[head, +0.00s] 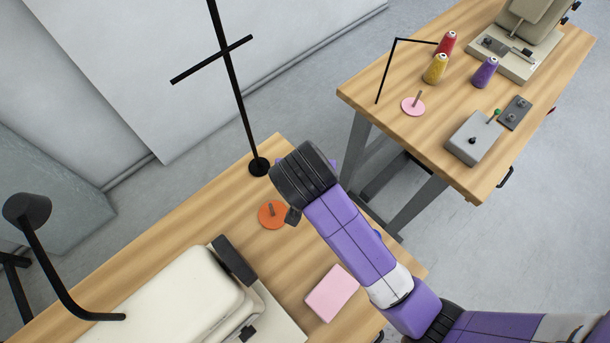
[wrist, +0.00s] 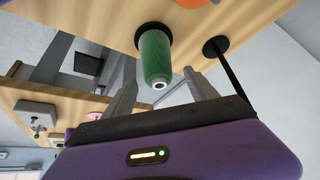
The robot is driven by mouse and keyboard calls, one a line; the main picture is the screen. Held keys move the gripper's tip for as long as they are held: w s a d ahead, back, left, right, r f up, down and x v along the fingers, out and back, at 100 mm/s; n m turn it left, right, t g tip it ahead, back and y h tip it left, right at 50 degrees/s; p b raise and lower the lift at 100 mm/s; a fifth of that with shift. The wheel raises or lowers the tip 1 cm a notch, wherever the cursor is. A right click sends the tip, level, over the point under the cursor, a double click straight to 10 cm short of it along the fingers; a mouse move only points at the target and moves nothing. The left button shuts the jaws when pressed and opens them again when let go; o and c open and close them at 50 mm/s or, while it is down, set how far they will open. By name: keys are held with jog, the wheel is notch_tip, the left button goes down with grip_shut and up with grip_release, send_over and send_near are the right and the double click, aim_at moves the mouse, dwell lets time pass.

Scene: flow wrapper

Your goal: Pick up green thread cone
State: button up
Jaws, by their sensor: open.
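In the wrist view the green thread cone (wrist: 155,57) stands on a round black base (wrist: 150,31) on the wooden table. Its narrow end points toward my gripper (wrist: 160,77). The two grey fingers are open and spread, one on each side of the cone's narrow end in the picture. Whether either finger touches the cone I cannot tell, but a gap shows on both sides. In the head view my arm hides the cone and the fingers.
On the near table are an orange spool stand (head: 272,214), a black pole stand (head: 258,167), a pink block (head: 332,293) and a white sewing machine (head: 185,295). A second table holds red (head: 447,43), yellow (head: 435,69) and purple (head: 485,73) cones.

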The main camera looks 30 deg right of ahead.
jog(key=shift+x, duration=2.7)
grip_shut()
jog(key=shift+r, duration=0.1)
